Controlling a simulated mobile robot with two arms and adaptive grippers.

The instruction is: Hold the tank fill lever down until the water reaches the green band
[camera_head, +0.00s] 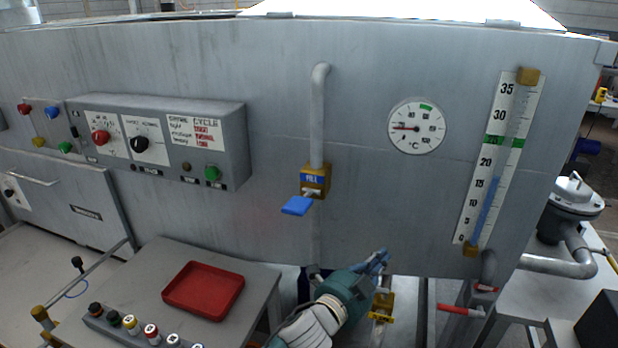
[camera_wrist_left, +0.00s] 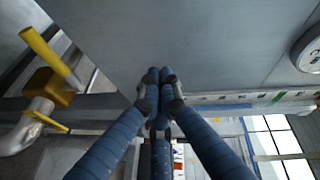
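The blue fill lever (camera_head: 297,205) sticks out to the lower left from the brass FILL valve (camera_head: 315,181) on the tank wall (camera_head: 260,60). I cannot tell how far it is pressed. On the level gauge (camera_head: 478,205), the blue water column (camera_head: 487,210) ends a little above 15, below the green band (camera_head: 494,141). My left gripper (camera_head: 382,257) is below and to the right of the lever, apart from it. In the left wrist view, its blue fingers (camera_wrist_left: 159,75) meet at the tips with nothing visible between them. My right gripper is not in view.
A brass valve (camera_head: 382,305) sits low beside my left gripper; a yellow handle (camera_wrist_left: 48,52) shows in the wrist view. A red-handled valve (camera_head: 462,310) is to the right. A red tray (camera_head: 203,290) and a button box stand at lower left. The wall around the lever is clear.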

